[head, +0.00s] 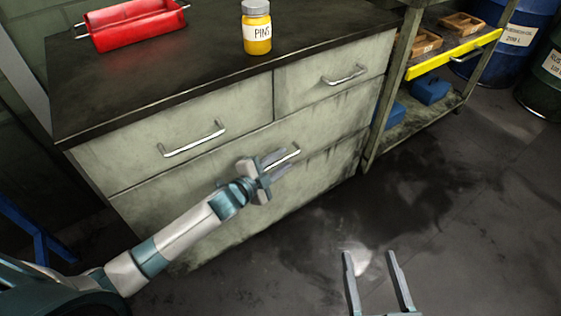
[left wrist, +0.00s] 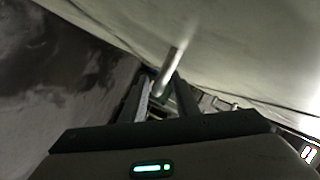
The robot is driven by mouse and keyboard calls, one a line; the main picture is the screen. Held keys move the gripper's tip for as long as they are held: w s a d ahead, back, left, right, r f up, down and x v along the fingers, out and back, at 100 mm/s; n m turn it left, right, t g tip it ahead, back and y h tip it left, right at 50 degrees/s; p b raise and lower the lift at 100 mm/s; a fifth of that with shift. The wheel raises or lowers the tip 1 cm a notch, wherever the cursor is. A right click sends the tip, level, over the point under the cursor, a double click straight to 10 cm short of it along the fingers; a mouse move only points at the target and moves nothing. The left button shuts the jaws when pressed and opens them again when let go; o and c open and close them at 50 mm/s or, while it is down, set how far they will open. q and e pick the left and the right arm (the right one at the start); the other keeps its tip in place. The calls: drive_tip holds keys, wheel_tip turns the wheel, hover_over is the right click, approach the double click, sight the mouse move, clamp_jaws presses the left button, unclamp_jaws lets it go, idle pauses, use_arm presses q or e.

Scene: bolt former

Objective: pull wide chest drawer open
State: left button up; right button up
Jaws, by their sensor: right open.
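The wide chest drawer (head: 325,125) is the long middle front of the grey-green chest, under two smaller drawers. Its front looks flush with the chest. Its silver bar handle (head: 294,154) is partly hidden by my left gripper (head: 287,159). The left gripper's fingers look apart, at the handle, one on each side of it. In the left wrist view, the handle (left wrist: 170,66) shows at the tips of the left fingers (left wrist: 160,78); contact cannot be told. My right gripper (head: 369,253) is open and empty above the floor at the lower right.
On the dark chest top (head: 190,80) stand a red tray (head: 135,28) and a yellow jar (head: 257,30). The floor before the chest is clear.

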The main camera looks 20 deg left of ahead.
use_arm(q)
drive_tip(key=shift+c, duration=0.3)
clamp_jaws()
drive_tip(key=shift+s+d, duration=0.1)
drive_tip(key=s+d+p, duration=0.3)
drive_tip(key=s+d, duration=0.6)
drive_tip(key=d, duration=0.3)
drive_tip(key=s+d+p, duration=0.4)
drive_tip(key=s+d, duration=0.5)
drive_tip(key=d, duration=0.3)
drive_tip(key=shift+s+p, duration=0.3)
drive_tip(key=shift+s, duration=0.1)
use_arm(e)
drive_tip(key=s+d+f+g+h, duration=0.4)
drive_tip(key=s+d+f+g, duration=0.6)
drive_tip(key=f+g, duration=0.1)
drive_tip(key=shift+d+f+m, duration=0.25)
drive_tip(key=shift+f+m, duration=0.05)
drive_tip(key=shift+f, duration=0.6)
use_arm(q)
drive_tip(key=shift+f, duration=0.1)
